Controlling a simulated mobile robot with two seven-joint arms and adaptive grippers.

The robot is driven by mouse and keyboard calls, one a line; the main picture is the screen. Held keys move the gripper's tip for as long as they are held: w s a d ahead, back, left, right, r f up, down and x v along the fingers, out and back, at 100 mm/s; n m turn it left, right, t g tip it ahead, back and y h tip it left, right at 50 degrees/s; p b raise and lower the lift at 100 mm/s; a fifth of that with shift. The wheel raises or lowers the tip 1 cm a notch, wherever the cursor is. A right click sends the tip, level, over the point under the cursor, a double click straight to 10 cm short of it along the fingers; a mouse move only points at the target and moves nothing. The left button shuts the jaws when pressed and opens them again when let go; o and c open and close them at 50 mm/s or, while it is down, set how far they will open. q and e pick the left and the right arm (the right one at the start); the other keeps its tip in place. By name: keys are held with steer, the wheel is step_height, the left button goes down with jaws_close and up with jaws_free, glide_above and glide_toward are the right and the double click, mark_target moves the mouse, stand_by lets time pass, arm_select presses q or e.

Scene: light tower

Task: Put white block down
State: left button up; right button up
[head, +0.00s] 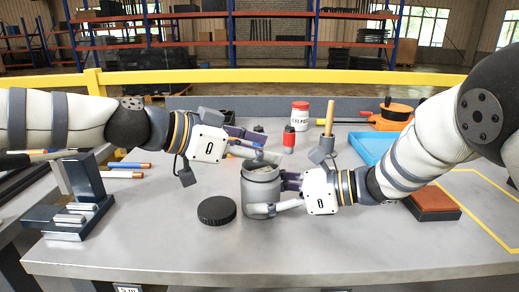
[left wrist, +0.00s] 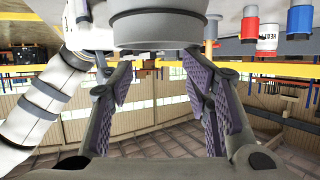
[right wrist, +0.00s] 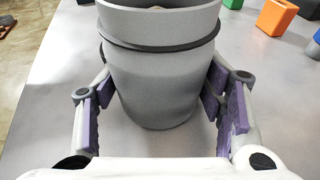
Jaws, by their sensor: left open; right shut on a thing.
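I cannot make out a white block for certain in any view. A grey canister (head: 262,192) stands upright and open-topped at the middle of the table. Something pale shows inside its mouth, too small to name. My right gripper (head: 276,195) is shut on the canister from the right, and its fingers also flank the canister in the right wrist view (right wrist: 160,95). My left gripper (head: 258,146) is open at the canister's rim, up and to the left. In the left wrist view its fingers are apart with nothing between them, below the canister (left wrist: 155,28).
A round black lid (head: 217,210) lies left of the canister. A dark stand with metal pieces (head: 82,200) is at the left. A red-lidded white jar (head: 299,115), a red bottle (head: 289,140), a blue tray (head: 372,148) and a brown-red box (head: 432,203) stand behind and right. The front is clear.

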arm_select(q)
steer(key=shift+r, duration=0.65)
arm_select(e)
steer(key=shift+f, duration=0.1)
arm_select(q)
steer(key=v, duration=1.2)
arm_select(e)
steer(key=o, duration=0.9)
steer(key=shift+o, duration=0.2)
